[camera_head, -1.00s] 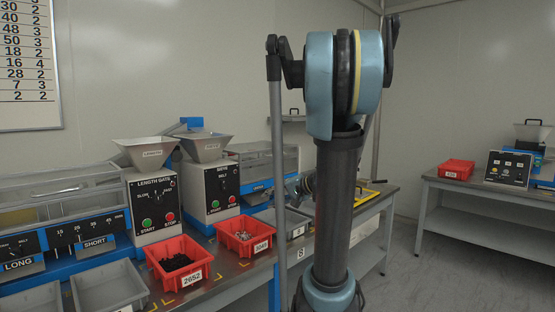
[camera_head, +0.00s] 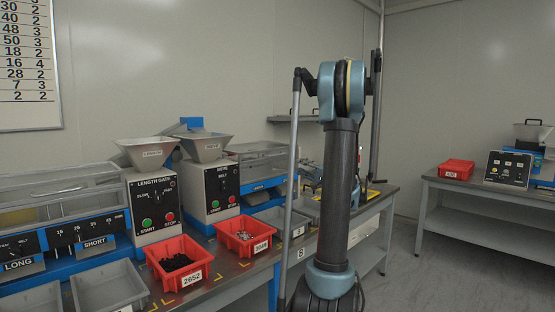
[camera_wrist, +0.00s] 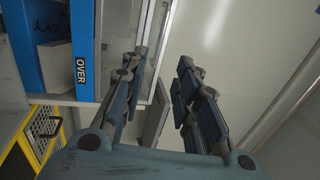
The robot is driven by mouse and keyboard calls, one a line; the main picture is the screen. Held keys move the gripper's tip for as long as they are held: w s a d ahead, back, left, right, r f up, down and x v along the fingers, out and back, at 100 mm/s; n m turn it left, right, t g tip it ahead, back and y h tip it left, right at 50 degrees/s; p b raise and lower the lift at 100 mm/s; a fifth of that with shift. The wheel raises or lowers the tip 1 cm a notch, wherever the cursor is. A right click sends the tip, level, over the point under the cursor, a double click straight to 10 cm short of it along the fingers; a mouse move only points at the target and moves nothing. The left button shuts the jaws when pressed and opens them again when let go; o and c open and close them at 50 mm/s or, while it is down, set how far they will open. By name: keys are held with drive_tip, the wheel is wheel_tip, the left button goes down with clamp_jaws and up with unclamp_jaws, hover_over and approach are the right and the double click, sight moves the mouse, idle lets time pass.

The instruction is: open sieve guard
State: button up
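The sieve machine (camera_head: 222,183) stands on the bench with a grey hopper above its panel. Its clear guard (camera_head: 262,153) is a framed see-through cover over the deck to the right of the panel; my arm hides the far end. In the wrist view, a clear framed panel (camera_wrist: 158,22), likely the guard, rises beside the blue wall marked OVER (camera_wrist: 82,68). My gripper (camera_wrist: 163,62) is open, its two dark fingers apart with nothing clearly between them. The left finger overlaps the panel's frame in the picture; I cannot tell whether they touch. In the head view my arm mostly hides the gripper.
Red bins with dark parts (camera_head: 180,263) and small metal parts (camera_head: 244,236) stand at the bench front. The length gate machine (camera_head: 153,200) is left of the sieve. A yellow-framed mesh item (camera_wrist: 42,130) lies low left in the wrist view. Floor right of the bench is clear.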

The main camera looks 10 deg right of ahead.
drive_tip(key=x, duration=1.6)
drive_tip(key=shift+a, duration=0.1)
drive_tip(key=shift+c, duration=0.6)
clamp_jaws()
